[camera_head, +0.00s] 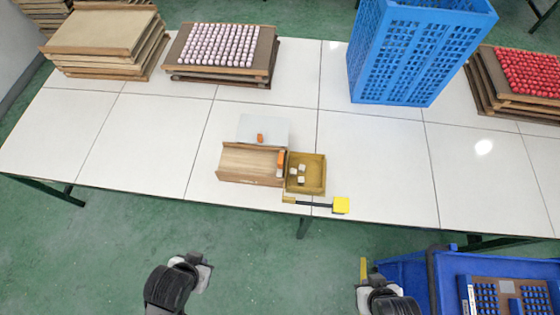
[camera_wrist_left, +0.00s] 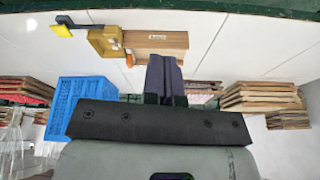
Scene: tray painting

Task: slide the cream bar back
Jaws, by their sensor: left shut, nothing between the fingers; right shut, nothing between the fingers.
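A wooden tray (camera_head: 250,163) lies near the table's front edge; it also shows in the left wrist view (camera_wrist_left: 170,40). At its right end stand an orange piece (camera_head: 281,158) and, just in front, a small pale cream piece (camera_head: 279,172). This cream piece may be the cream bar, but it is too small to tell. My left gripper (camera_head: 204,268) is shut and empty, in front of the table, well apart from the tray; its dark fingers show in the left wrist view (camera_wrist_left: 165,80). My right gripper (camera_head: 372,275) is shut and empty, farther right, also off the table.
A mustard tray (camera_head: 318,188) with several white cubes adjoins the wooden tray. A yellow-ended dark tool (camera_head: 341,205) lies at the front edge. A white sheet (camera_head: 272,126) with an orange piece lies behind. A tall blue crate (camera_head: 415,55) and stacked trays (camera_head: 100,30) stand at the back.

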